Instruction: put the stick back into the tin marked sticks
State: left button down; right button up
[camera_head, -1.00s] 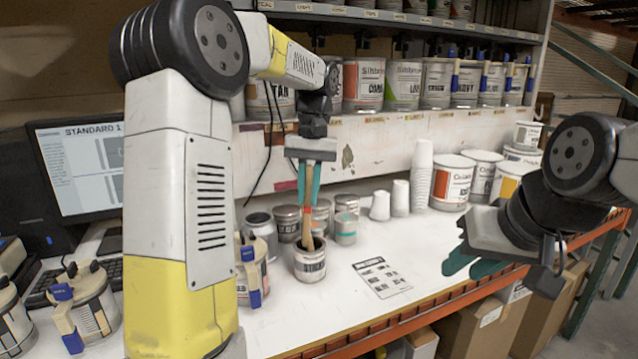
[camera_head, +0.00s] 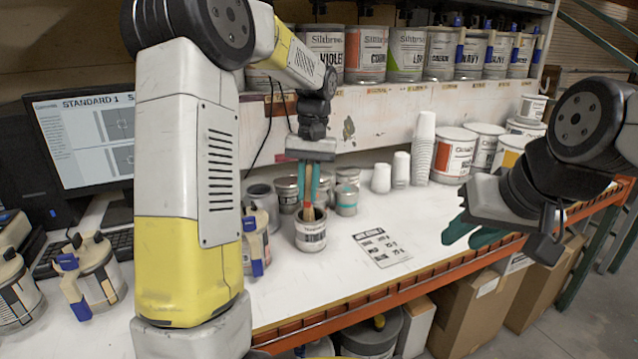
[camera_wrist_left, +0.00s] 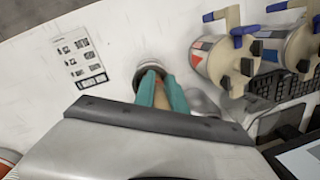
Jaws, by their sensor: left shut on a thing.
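The tin (camera_head: 311,236), a small metal can with a white label, stands upright on the white bench; the label's small print is hard to read. My left gripper (camera_head: 309,190) points down above it, its teal fingers shut on the wooden stick (camera_head: 309,212). The stick's lower end is at the tin's mouth, its tip hidden by the rim. In the left wrist view the stick (camera_wrist_left: 161,95) shows between the fingers, over the tin (camera_wrist_left: 150,70).
White paper cups (camera_head: 422,150) stand further back. Clamped cans (camera_head: 92,275) are at the left. The bench front right is clear.

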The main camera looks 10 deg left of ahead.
aim_at(310, 167)
pick_arm(q)
jog(key=shift+f, duration=0.15)
jog(key=c, duration=1.3)
grip_release()
jog(key=r, duration=0.4)
jog(key=w+r, duration=0.1)
jog(key=r, duration=0.2)
jog(key=shift+d, duration=0.25)
jog(key=shift+r, duration=0.4)
